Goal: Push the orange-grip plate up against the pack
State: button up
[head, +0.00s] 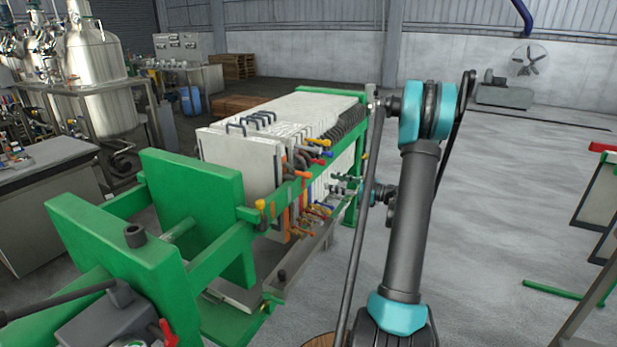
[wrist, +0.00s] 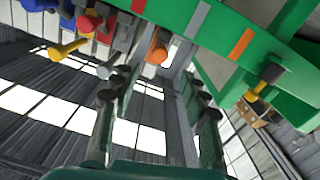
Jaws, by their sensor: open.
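An orange grip (wrist: 157,52) hangs at the green side rail (wrist: 222,35) in the wrist view, above and between my fingers. Its plate is mostly hidden there. My gripper (wrist: 157,112) is open, with its two dark fingers apart and nothing between them. The grip appears beyond the fingertips, and no contact shows. In the head view, the pack of pale plates (head: 305,112) stands in the green press frame, with one plate (head: 238,158) at its near end. Several coloured grips line the rail, orange ones (head: 287,222) among them; I cannot tell which plate each belongs to.
Red, yellow and blue grips crowd the left of the orange one in the wrist view; a yellow-and-black grip (wrist: 264,82) hangs to the right. A green press plate (head: 195,215) stands nearer in the head view. Open floor (head: 500,215) lies to the right.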

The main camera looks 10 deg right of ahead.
aim_at(311, 176)
jog(key=x, duration=1.1)
jog(key=shift+s, duration=0.1)
grip_shut()
